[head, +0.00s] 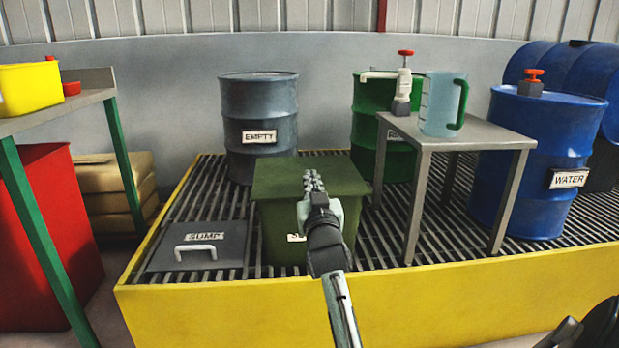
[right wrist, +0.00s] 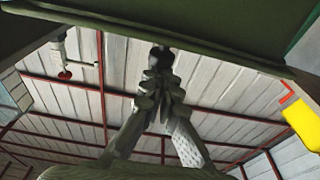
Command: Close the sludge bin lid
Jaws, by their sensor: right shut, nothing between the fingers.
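The green sludge bin (head: 276,228) stands on the grating in the middle of the head view, its label mostly hidden behind my right arm. Its green lid (head: 275,178) lies over the top and looks flat or nearly so; I cannot tell whether it is fully seated. My right gripper (head: 312,180) is shut and empty, in front of the lid in the picture, fingertips pointing away from me. In the right wrist view, the shut fingers (right wrist: 161,85) point towards a dark green panel edge (right wrist: 190,43). Contact is unclear. My left gripper is not in view.
A grey sump cover (head: 200,246) with a white handle lies left of the bin. A metal table (head: 450,139) with a jug (head: 437,105) stands to the right. The EMPTY drum (head: 258,105) is behind. A yellow rim (head: 400,300) borders the grating in front.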

